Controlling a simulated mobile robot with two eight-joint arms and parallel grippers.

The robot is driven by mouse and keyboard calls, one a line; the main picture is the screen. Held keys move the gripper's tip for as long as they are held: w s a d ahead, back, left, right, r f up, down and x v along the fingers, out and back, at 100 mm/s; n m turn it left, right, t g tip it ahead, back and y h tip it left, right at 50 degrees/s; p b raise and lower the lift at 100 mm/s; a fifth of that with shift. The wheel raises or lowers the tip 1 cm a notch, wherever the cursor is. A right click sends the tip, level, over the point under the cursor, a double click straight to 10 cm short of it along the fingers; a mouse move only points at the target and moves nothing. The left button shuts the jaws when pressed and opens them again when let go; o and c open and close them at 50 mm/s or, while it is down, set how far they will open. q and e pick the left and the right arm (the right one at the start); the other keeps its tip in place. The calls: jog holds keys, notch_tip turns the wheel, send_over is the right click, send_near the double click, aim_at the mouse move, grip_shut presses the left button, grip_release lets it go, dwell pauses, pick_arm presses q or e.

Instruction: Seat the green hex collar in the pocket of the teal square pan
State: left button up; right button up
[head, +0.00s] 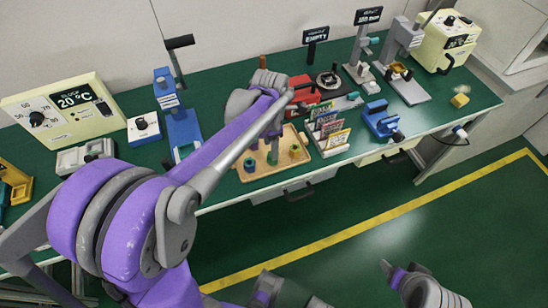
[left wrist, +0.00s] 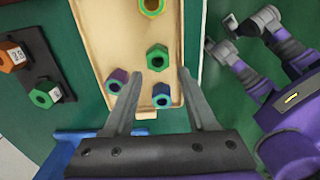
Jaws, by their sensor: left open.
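My left gripper (left wrist: 158,80) is open and empty above a tan tray (left wrist: 100,20); in the head view the left gripper (head: 272,152) is over the same tray (head: 262,176). A green hex collar (left wrist: 158,48) with a dark hole lies in the tray, appearing just beyond and between the fingertips, not gripped. I cannot pick out the teal square pan in either view. My right arm (head: 425,292) is low at the right, away from the bench; its jaws are unclear.
The tray also holds a teal-purple piece (left wrist: 118,74), a blue-purple piece (left wrist: 162,89) and a green-yellow piece (left wrist: 151,5). Left of it, a dark board holds an orange hex piece (left wrist: 12,65). A card rack (head: 333,142) stands close to the tray's right.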

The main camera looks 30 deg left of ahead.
pick_arm(q)
jog(key=shift+w+d+f, duration=0.1)
jog(key=shift+w+f, duration=0.1)
jog(key=shift+f, duration=1.35)
jog(key=shift+w+f, duration=0.15)
jog(key=shift+f, duration=1.4)
grip_shut()
